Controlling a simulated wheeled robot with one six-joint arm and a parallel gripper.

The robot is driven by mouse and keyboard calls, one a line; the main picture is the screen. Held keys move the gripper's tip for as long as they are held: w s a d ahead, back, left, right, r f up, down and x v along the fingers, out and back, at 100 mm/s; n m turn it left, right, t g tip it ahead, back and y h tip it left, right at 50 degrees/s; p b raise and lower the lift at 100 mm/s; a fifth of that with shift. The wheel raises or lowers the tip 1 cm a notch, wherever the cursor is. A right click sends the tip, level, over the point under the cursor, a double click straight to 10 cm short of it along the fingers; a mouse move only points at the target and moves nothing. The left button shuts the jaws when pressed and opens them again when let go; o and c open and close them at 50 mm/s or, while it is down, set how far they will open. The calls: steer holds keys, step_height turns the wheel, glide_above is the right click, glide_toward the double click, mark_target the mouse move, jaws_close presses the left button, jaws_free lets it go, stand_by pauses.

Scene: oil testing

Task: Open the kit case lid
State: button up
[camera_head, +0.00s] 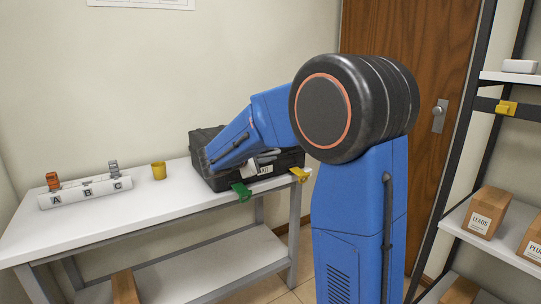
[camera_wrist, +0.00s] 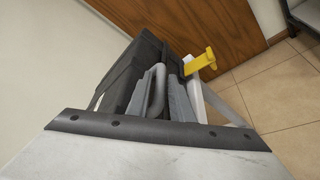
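The black kit case (camera_head: 288,160) stands on the white table, partly hidden behind my blue arm. A white label shows on its front. In the wrist view the case (camera_wrist: 122,70) lies ahead to the left and the yellow latch (camera_wrist: 202,62) to the right. Grey finger parts show close to the case; their gap and any contact are unclear. The lid's state is largely hidden.
A white rack marked A, B, C (camera_head: 88,192) with orange and grey pieces and a yellow cup (camera_head: 158,170) stand left on the table (camera_head: 150,205). A metal shelf (camera_head: 470,222) with cartons is at right. A wooden door (camera_head: 420,50) is behind.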

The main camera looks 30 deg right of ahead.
steer(key=shift+w+d+f, duration=0.15)
steer(key=shift+w+d, duration=0.1)
steer(key=shift+d, duration=0.4)
steer(key=shift+c, duration=0.7)
jaws_close()
